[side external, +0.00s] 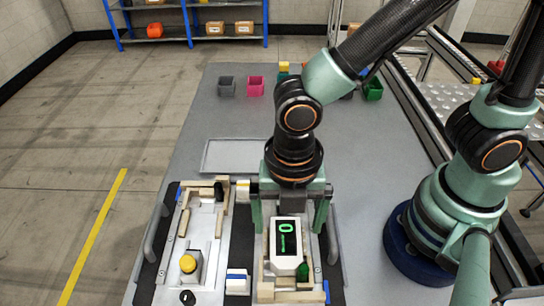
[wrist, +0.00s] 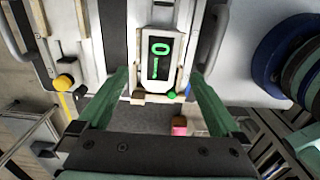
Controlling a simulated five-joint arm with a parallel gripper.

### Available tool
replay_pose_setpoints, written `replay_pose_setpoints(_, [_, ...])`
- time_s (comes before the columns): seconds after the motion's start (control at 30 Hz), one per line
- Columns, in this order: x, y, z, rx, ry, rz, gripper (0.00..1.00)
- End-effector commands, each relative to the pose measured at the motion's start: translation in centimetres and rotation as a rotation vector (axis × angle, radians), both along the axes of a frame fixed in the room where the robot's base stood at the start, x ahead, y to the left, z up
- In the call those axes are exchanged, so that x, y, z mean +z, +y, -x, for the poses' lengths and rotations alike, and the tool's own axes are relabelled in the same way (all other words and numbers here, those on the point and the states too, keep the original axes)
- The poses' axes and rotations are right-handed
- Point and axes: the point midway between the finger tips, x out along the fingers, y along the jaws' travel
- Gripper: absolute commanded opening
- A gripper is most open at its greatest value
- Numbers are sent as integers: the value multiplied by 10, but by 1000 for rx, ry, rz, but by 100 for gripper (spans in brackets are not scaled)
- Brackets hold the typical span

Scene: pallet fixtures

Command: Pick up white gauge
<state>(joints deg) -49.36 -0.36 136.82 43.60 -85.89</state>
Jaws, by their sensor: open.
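The white gauge (side external: 286,264) has a black screen with green marks. It sits among pale wooden blocks on the right-hand pallet fixture (side external: 316,285) at the near end of the table. It also shows upright in the middle of the wrist view (wrist: 160,57). My gripper (side external: 288,218) is open above the fixture, its green fingers apart on either side of the gauge's upper end. In the wrist view my open gripper (wrist: 160,75) has one finger left and one right of the gauge, with visible space between. Nothing is held.
A left-hand fixture (side external: 201,243) carries a yellow knob (side external: 188,264). A blue-and-white block (side external: 237,281) stands between the fixtures. A green knob (side external: 303,271) is beside the gauge. A shallow tray (side external: 235,156) and bins, including a pink bin (side external: 256,86), lie farther back on the grey table.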

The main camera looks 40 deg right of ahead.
Motion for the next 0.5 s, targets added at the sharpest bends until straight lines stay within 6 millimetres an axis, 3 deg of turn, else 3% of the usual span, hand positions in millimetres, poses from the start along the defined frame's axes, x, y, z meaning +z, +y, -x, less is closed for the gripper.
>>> replay_pose_setpoints(0.17, [-9, 0, 0, -1, 1, 1, 100])
replay_pose_setpoints(0.5, [-49, 0, 0, -2, 3, 3, 100])
